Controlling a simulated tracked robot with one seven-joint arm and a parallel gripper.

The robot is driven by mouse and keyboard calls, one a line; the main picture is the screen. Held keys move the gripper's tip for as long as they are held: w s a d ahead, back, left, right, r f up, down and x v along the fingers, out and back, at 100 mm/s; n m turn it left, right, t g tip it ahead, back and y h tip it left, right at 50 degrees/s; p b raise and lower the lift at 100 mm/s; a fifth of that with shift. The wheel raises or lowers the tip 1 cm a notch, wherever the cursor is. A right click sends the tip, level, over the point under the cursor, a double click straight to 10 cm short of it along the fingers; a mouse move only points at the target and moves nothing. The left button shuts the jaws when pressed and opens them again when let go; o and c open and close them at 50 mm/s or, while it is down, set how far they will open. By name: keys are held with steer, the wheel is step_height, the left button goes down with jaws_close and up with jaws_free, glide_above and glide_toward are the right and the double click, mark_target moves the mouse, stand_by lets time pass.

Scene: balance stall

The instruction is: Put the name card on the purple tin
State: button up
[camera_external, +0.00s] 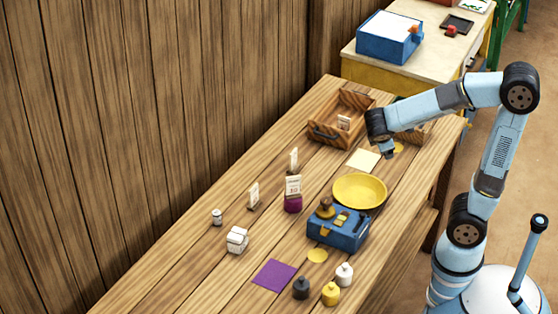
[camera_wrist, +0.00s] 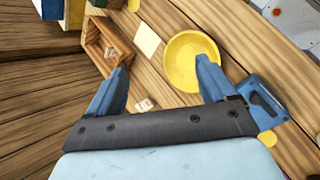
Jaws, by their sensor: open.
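The purple tin (camera_external: 293,205) stands mid-table in the external view. A white card with printed marks (camera_external: 293,186) appears upright on its top. Two more upright white cards stand nearby, one behind the tin (camera_external: 294,159) and one to its left (camera_external: 254,195). Another small pale card (camera_external: 344,122) is in the wooden crate; which is the name card I cannot tell. My gripper (camera_external: 388,150) is open and empty above the far part of the table. In the wrist view its fingers (camera_wrist: 162,64) are spread, with a small white card (camera_wrist: 145,104) seen between them. The tin cannot be made out there.
The wooden crate (camera_external: 322,134), a cream square (camera_external: 363,160) and a yellow dish (camera_external: 360,190) lie near my gripper. A blue scale (camera_external: 337,234) stands in front of the dish. Several small weights, a purple square (camera_external: 275,275) and a white block (camera_external: 237,240) are nearer.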

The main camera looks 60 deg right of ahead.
steer(key=s+a+r+m+t+y, duration=0.2)
steer(key=s+a+m+y, duration=0.2)
steer(key=s, duration=0.1)
steer(key=s+a+r+m+t+y, duration=0.2)
steer(key=s+a+r+m+y, duration=0.1)
steer(key=s, duration=0.3)
steer(key=shift+a+r+m+y, duration=0.35)
steer(key=shift+a+m+y, duration=0.15)
steer(key=shift+m, duration=0.2)
